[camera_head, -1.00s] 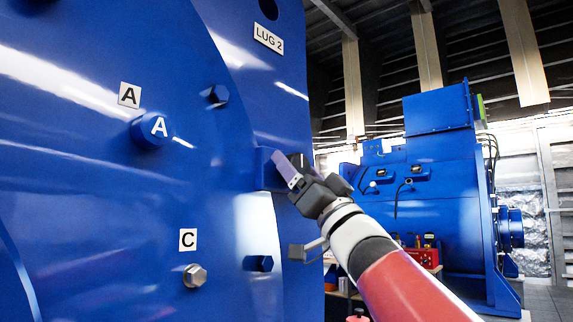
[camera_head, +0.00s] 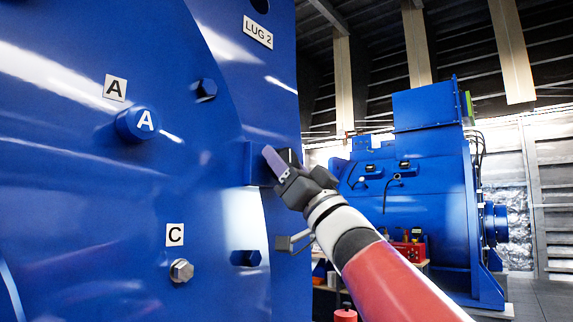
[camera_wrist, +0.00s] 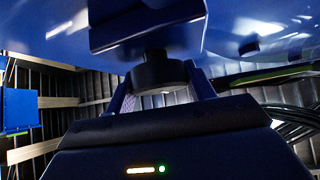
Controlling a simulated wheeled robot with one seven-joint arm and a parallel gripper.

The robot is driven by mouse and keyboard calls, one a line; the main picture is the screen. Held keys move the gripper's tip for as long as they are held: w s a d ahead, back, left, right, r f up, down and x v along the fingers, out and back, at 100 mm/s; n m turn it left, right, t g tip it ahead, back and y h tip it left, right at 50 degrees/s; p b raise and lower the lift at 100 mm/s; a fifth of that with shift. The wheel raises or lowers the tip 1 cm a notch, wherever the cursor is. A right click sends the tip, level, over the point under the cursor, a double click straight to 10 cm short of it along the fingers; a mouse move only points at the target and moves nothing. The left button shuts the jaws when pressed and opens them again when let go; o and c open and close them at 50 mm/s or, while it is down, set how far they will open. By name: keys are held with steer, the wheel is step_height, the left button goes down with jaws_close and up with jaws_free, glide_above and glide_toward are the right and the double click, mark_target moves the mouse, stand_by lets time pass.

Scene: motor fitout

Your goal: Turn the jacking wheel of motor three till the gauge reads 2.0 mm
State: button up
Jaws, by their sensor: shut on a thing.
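A dark round wheel or knob (camera_wrist: 160,74) sits under a blue block in the wrist view. My gripper (camera_wrist: 163,85) has a finger on each side of it and is shut on it. In the head view my gripper (camera_head: 279,160) is at a blue bracket (camera_head: 252,163) on the edge of the large blue motor (camera_head: 60,190). There the wheel is mostly hidden by the gripper. No gauge face or reading can be made out, and no motor number is legible.
The near motor carries labels "LUG 2" (camera_head: 258,32), "A" (camera_head: 115,88) and "C" (camera_head: 175,235), with protruding bolts. A second blue motor (camera_head: 420,205) stands behind at the right. A red box (camera_head: 409,250) lies beyond my arm. Open floor shows at far right.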

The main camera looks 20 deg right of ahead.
steer(key=shift+n+y, duration=0.5)
steer(key=n+g+y, duration=0.3)
steer(key=n+g, duration=0.1)
steer(key=n, duration=0.1)
steer(key=n+g+y+p, duration=0.1)
steer(key=n+g+y, duration=0.2)
steer(key=n+y, duration=0.1)
steer(key=shift+n+g, duration=0.4)
steer(key=shift+n, duration=0.4)
steer(key=shift+n+g+y+p, duration=0.35)
steer(key=shift+n+g+y, duration=0.1)
steer(key=shift+n+g, duration=1.1)
steer(key=shift+n+g+y+p, duration=0.3)
steer(key=shift+n+g+y, duration=0.15)
steer(key=shift+n+g, duration=1.05)
steer(key=shift+n, duration=0.45)
steer(key=shift+t, duration=0.25)
steer(key=o, duration=1)
steer(key=shift+f, duration=0.1)
steer(key=b+v, duration=0.1)
steer(key=v, duration=0.6)
steer(key=shift+d+b, duration=0.35)
